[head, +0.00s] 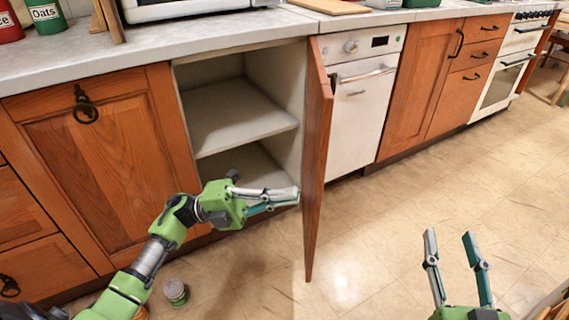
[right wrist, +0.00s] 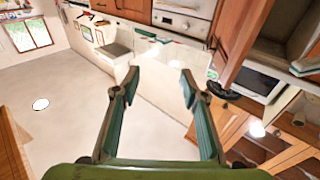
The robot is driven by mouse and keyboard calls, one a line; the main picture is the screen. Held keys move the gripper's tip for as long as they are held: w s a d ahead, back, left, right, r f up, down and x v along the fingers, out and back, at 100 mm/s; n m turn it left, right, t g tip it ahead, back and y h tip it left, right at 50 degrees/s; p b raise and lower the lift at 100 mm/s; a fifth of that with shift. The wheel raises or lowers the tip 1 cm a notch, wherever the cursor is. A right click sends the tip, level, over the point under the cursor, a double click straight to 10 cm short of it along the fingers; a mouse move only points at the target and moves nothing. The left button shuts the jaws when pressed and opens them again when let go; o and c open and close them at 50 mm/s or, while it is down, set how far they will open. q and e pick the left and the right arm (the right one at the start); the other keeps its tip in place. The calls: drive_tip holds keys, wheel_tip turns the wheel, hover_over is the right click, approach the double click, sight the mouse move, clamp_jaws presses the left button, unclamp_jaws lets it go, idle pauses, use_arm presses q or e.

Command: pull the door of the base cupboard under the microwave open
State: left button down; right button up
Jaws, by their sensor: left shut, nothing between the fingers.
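The base cupboard (head: 237,100) stands open below the microwave (head: 190,8), with its pale shelf and inside walls in view. Its wooden door (head: 317,150) is swung far out and seen nearly edge-on in the head view. My left gripper (head: 297,194) is shut and empty, with its fingertips at the inner side of the door near its free edge; I cannot tell whether they touch. My right gripper (head: 452,240) is open and empty over the floor, right of the door. It also shows open in the right wrist view (right wrist: 155,80).
A white dishwasher (head: 363,95) stands just right of the open door. A closed cupboard door (head: 105,150) is to the left. A small can (head: 176,291) is on the floor by my left arm. The tiled floor (head: 390,230) on the right is clear.

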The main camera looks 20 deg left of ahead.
use_arm(q)
drive_tip(key=w+a+f+n+t+y+p, duration=0.1)
drive_tip(key=w+a+f+y, duration=0.15)
drive_tip(key=a, duration=0.35)
drive_tip(key=w+a+f+y+p, duration=0.1)
drive_tip(key=w+a+y, duration=0.15)
drive_tip(key=a, duration=0.45)
use_arm(e)
wheel_tip(320, 180, down, 9)
drive_tip(key=s+d+g+h, duration=0.1)
drive_tip(key=s+g+h, duration=0.1)
drive_tip(key=g, duration=0.3)
use_arm(q)
drive_tip(key=b, duration=0.2)
approach(317, 175)
drive_tip(key=x, duration=0.5)
drive_tip(key=shift+w+d+f, duration=0.15)
drive_tip(key=shift+d+f, duration=0.05)
drive_tip(key=shift+d, duration=0.2)
drive_tip(key=shift+w+d, duration=0.25)
drive_tip(key=shift+d, duration=0.25)
use_arm(e)
wheel_tip(317, 175, up, 8)
drive_tip(key=w+a+t+y, duration=0.1)
drive_tip(key=w+t, duration=0.1)
drive_tip(key=t, duration=0.2)
drive_tip(key=shift+a+f+y, duration=0.2)
drive_tip(key=shift+a+y, duration=0.05)
drive_tip(key=shift+y, duration=0.15)
drive_tip(key=shift+f, duration=0.1)
